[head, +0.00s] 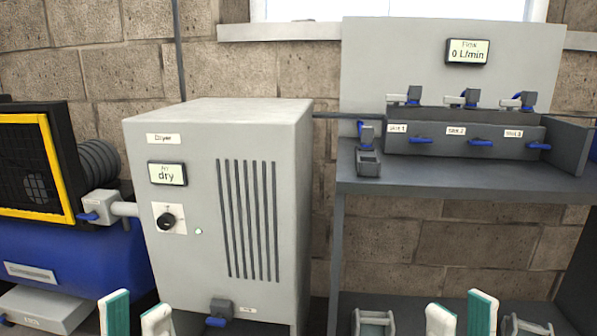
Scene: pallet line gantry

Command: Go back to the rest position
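My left gripper (137,318) shows at the bottom left of the head view, in front of the dryer's lower left corner. Its two teal and white fingertips are apart with nothing between them. My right gripper (462,318) shows at the bottom right, below the grey bench. Its two fingertips are also apart and empty. The rest of both grippers and both arms are below the picture. Neither gripper visibly touches anything.
A grey dryer cabinet (205,215) reading "dry" stands in the middle left. A blue compressor (90,255) with a yellow-framed guard is at the left. Trays (372,323) lie low underneath.

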